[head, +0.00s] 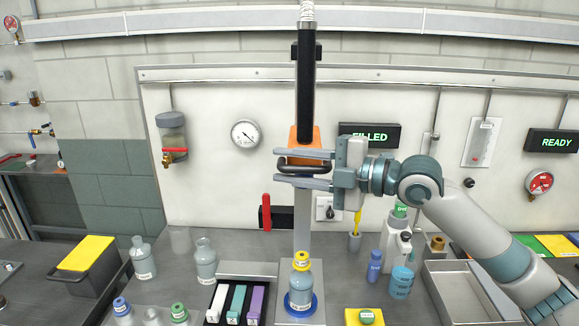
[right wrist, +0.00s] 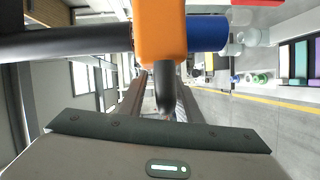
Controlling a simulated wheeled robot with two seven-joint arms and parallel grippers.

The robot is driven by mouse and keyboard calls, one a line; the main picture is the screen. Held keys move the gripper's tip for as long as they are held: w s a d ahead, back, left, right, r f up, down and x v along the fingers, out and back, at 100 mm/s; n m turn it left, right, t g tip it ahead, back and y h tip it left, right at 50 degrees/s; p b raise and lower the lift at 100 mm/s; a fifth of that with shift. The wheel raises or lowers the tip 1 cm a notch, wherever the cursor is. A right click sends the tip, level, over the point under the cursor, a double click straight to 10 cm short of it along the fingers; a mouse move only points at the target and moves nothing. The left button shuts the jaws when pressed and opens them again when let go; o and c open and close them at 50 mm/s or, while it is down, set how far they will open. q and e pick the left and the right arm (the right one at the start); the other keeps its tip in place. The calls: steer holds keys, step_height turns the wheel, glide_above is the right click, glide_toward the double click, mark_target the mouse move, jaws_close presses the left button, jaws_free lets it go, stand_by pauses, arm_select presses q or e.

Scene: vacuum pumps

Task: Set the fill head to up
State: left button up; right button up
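The fill head is an orange block (head: 296,134) with a black bar handle (head: 304,168), high on an upright column above a grey bottle with a yellow cap (head: 301,284). My right gripper (head: 304,169) reaches in from the right, one finger above the handle and one below. In the right wrist view the orange block (right wrist: 160,35) is close, and the dark handle (right wrist: 166,92) runs between my fingers with small gaps beside it. Parts of the block are hidden behind the gripper. My left gripper does not show.
A lit sign (head: 369,136) reads FILLED; another (head: 553,142) reads READY. A red lever (head: 266,212) is on the wall left of the column. Bottles stand left, a grey tray (head: 458,294) right, and a yellow-lidded bin (head: 88,266) far left.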

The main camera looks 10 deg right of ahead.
steer(key=shift+d, duration=0.1)
stand_by(0.3)
steer(key=shift+s+d+b, duration=0.35)
steer(key=shift+d+b, duration=0.1)
steer(key=b+v, duration=0.8)
steer(key=v, duration=0.8)
steer(key=shift+r, duration=0.15)
steer(key=shift+s, duration=0.1)
